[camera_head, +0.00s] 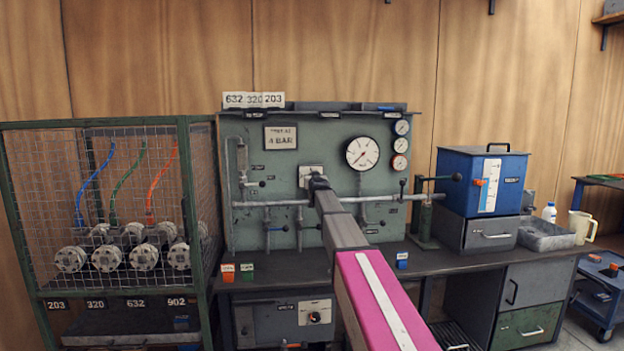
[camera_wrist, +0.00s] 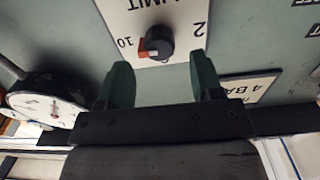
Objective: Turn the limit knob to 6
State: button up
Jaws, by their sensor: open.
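The limit knob (camera_wrist: 158,43) is a small dark round knob with a red-orange mark, on a white plate (camera_wrist: 175,15) that appears upside down in the wrist view. Its red mark points left, towards the printed 10; a 2 stands on the right. The 6 is not visible. My gripper (camera_wrist: 159,72) is open, its two green fingers apart below the knob in the picture, with nothing between them. In the head view the white plate (camera_head: 311,170) shows on the green panel, and my gripper (camera_head: 318,183) is in front of it, hiding the knob.
A large dial gauge (camera_head: 362,153) sits right of the plate, with small gauges (camera_head: 400,146) beyond. A grey pipe (camera_head: 270,203) crosses the panel just below. A "4 BAR" sign (camera_head: 281,138) is at upper left. A mesh cage (camera_head: 100,200) stands at the left.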

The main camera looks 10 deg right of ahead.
jog(key=w, duration=0.4)
jog(key=c, duration=0.9)
